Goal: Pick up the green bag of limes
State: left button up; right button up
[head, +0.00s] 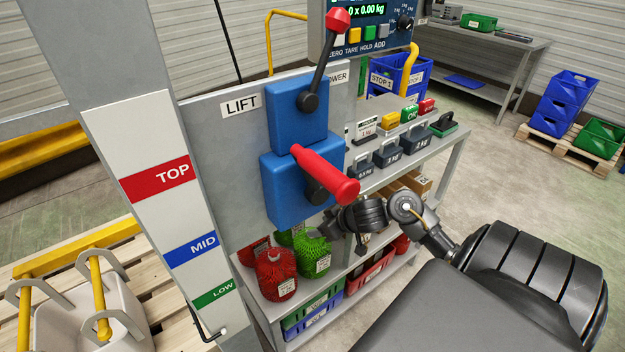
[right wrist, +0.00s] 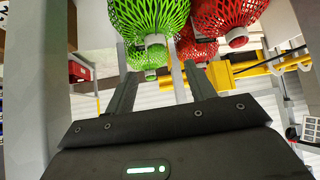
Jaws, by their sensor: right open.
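The green net bag of limes (head: 313,258) sits on the shelf below the blue lever boxes, a white tag on its front. In the right wrist view the green net bag (right wrist: 148,22) fills the top, just beyond the fingers, with a pale collar at its near end. My right gripper (head: 336,232) is beside the bag, at its upper right in the head view. Its two fingers (right wrist: 160,82) are apart with nothing between them. Part of another green net shows behind the bag. My left gripper is not in view.
A red net bag (head: 277,275) stands left of the green one, with another red one behind. The blue lever box (head: 292,188) with its red handle (head: 325,174) is just above. Crates (head: 313,310) lie below; grey weights (head: 388,151) stand on the bench at right.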

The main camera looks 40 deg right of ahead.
aim_at(313, 227)
jog(key=shift+w+f, duration=0.3)
jog(key=shift+f, duration=0.05)
jog(key=b+x, duration=0.2)
jog(key=x, duration=0.2)
jog(key=shift+d+f, duration=0.1)
jog(key=shift+f, duration=0.3)
jog(key=shift+w+f, duration=0.15)
jog(key=shift+w, duration=0.1)
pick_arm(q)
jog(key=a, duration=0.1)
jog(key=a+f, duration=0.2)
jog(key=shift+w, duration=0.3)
pick_arm(e)
jog(key=c, duration=0.5)
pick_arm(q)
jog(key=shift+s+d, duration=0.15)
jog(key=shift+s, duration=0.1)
pick_arm(e)
grip_shut()
